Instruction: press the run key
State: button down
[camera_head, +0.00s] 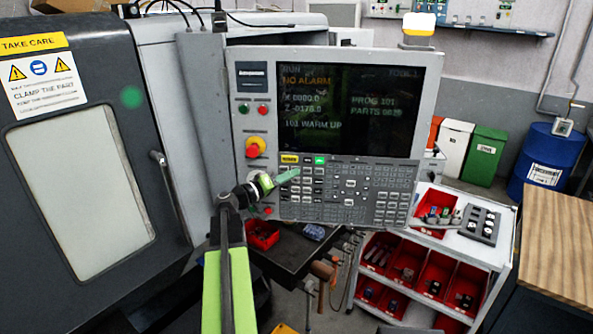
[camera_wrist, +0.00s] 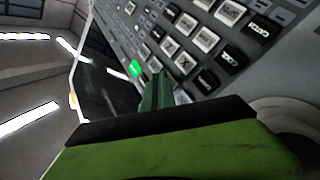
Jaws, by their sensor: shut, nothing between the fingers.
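The machine's control panel (camera_head: 345,190) carries rows of keys under its screen (camera_head: 350,108). A green lit key (camera_head: 320,160), its label too small to read, is in the top row right of a yellow key (camera_head: 289,159). It also shows in the wrist view (camera_wrist: 135,69). My gripper (camera_head: 295,172) is shut and empty, its green fingers pointing at the panel just left of and below the green key. In the wrist view the fingers (camera_wrist: 157,85) end near the green key; whether they touch the panel I cannot tell.
A yellow-ringed red stop button (camera_head: 254,148) is left of the keys. The grey machine door (camera_head: 85,190) fills the left. A white cart with red bins (camera_head: 437,270) stands below right, beside a wooden bench top (camera_head: 560,245). The screen reads "NO ALARM".

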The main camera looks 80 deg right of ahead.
dwell(0.4)
jog(key=shift+a, duration=0.7)
jog(key=a, duration=0.5)
dwell(0.6)
